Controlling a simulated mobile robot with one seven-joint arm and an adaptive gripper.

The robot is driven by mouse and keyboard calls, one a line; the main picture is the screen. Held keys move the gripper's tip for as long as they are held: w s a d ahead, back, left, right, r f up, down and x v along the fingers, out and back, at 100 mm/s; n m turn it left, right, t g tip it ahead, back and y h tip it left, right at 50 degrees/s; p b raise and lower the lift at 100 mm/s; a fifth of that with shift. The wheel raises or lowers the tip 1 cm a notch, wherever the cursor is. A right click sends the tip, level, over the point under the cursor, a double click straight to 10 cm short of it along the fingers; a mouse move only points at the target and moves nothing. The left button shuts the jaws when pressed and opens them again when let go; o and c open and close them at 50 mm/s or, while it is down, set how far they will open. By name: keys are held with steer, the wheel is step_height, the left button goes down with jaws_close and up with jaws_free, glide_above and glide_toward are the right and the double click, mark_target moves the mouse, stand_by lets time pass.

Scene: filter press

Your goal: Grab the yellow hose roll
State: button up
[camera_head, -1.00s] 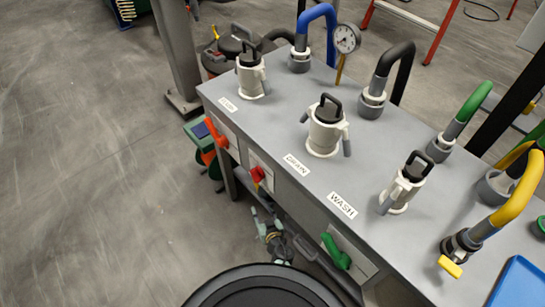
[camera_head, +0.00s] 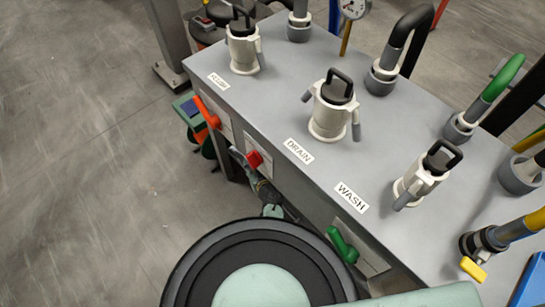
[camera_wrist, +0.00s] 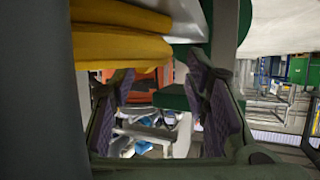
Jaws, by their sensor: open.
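My gripper (camera_wrist: 162,108) is open in the wrist view, with dark ribbed pads on both fingers and nothing clearly held between them. A large layered yellow thing (camera_wrist: 118,48) fills the upper left of that view, close above the left finger. It may be the yellow hose roll, but only part shows and I cannot tell for sure. No hose roll can be made out in the head view. A yellow-sleeved pipe (camera_head: 522,226) with a yellow valve handle (camera_head: 473,269) stands on the grey bench at the right there.
The grey bench (camera_head: 280,95) carries several white couplings, including one by the DRAIN label (camera_head: 332,107), and bent pipes. Red (camera_head: 254,160) and green (camera_head: 342,245) valve handles stick out of its front. Open floor (camera_head: 80,160) lies to the left. Green parts (camera_wrist: 172,97) show beyond my fingers.

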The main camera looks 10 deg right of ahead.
steer(key=b+x, duration=0.1)
steer(key=x, duration=0.2)
steer(key=shift+f, duration=0.15)
steer(key=shift+w+a, duration=0.1)
steer(key=shift+w, duration=0.2)
jaws_close()
stand_by(0.4)
